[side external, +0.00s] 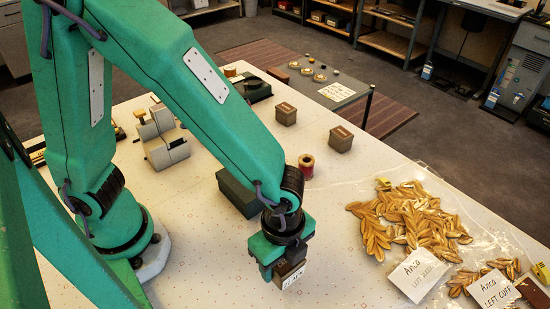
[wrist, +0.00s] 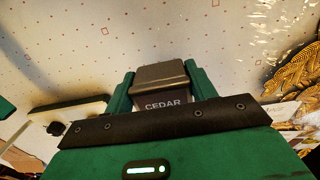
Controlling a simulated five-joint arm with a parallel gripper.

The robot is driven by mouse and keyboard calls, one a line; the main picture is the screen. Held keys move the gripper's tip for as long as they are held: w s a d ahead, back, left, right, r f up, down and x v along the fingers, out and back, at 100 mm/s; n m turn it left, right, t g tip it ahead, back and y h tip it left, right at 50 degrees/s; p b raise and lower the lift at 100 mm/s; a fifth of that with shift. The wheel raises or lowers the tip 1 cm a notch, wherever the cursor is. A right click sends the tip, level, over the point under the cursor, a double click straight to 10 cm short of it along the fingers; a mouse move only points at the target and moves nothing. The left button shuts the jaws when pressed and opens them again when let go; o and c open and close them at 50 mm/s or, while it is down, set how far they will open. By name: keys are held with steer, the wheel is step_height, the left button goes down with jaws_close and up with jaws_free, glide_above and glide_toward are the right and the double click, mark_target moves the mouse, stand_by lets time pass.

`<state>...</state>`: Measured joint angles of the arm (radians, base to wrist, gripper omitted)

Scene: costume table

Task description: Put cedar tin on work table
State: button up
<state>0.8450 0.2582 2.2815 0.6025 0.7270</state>
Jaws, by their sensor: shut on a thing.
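The cedar tin (wrist: 160,76) is a dark brown box with a label reading CEDAR. In the wrist view it sits between the two green fingers of my gripper (wrist: 160,88), which is shut on it. In the side view my gripper (side external: 287,272) points down near the front middle, and the tin (side external: 291,277) shows below the fingers with its pale label. The work table (side external: 215,265) is a white surface with a small dotted pattern, and it lies beneath the tin. I cannot tell whether the tin touches it.
A dark green box (side external: 237,193) stands behind my gripper, with a red spool (side external: 306,165) beyond. Two brown tins (side external: 286,113) (side external: 340,139) stand farther back. A grey device (side external: 161,138) is at left. Gold leaves (side external: 415,215) and a white card (side external: 416,275) lie at right.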

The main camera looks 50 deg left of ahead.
mark_target(281, 269)
steer(key=shift+f, duration=0.1)
steer(key=shift+f, duration=1.7)
steer(key=shift+f, duration=0.15)
steer(key=o, duration=1)
steer(key=shift+r, duration=0.2)
steer(key=shift+r, duration=6)
